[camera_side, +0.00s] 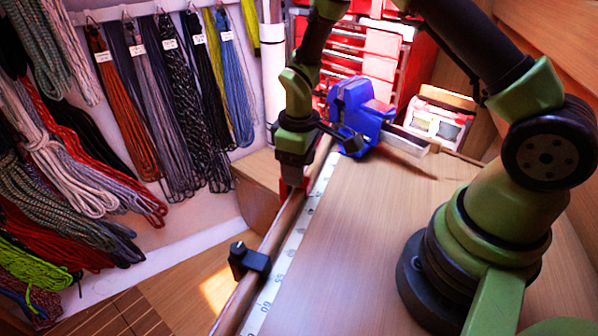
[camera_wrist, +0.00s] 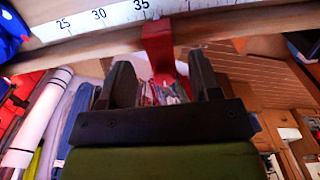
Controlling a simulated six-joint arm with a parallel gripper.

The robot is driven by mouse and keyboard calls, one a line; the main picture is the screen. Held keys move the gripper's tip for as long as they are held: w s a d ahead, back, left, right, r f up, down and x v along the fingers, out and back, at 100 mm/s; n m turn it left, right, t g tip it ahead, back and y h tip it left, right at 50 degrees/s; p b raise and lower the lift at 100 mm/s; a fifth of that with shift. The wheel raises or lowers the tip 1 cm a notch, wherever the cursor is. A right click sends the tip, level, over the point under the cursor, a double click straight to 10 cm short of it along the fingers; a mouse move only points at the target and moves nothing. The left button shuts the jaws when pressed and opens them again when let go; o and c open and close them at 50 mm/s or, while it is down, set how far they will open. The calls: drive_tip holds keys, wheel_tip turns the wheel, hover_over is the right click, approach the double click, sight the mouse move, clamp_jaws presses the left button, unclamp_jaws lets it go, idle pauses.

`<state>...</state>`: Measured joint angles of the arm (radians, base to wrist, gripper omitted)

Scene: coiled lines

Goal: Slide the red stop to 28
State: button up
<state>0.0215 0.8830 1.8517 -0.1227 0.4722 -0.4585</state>
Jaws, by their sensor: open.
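The red stop (camera_wrist: 157,42) sits on the wooden rail (camera_wrist: 95,47) beside the white number scale (camera_wrist: 80,23), a little past the 35 mark in the wrist view. In the side view a bit of red (camera_side: 284,187) shows just under my gripper (camera_side: 292,178). My gripper's two dark fingers (camera_wrist: 160,68) are open in the wrist view. The stop shows in the gap between them, with room on both sides. I cannot tell whether a finger touches it. The scale also runs along the table edge in the side view (camera_side: 297,232).
A black clamp block (camera_side: 248,262) sits on the rail nearer the side camera. A blue vise (camera_side: 352,105) stands at the rail's far end. Coiled ropes (camera_side: 180,110) hang on the wall at left. The wooden tabletop (camera_side: 350,240) right of the scale is clear.

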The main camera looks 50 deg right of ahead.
drive_tip(key=shift+f, duration=1.05)
drive_tip(key=shift+c, duration=0.2)
clamp_jaws()
drive_tip(key=w+d, duration=0.1)
drive_tip(key=d, duration=0.4)
drive_tip(key=w+d, duration=0.1)
drive_tip(key=d, duration=0.2)
drive_tip(key=shift+w, duration=0.35)
drive_tip(key=shift+o, duration=0.2)
unclamp_jaws()
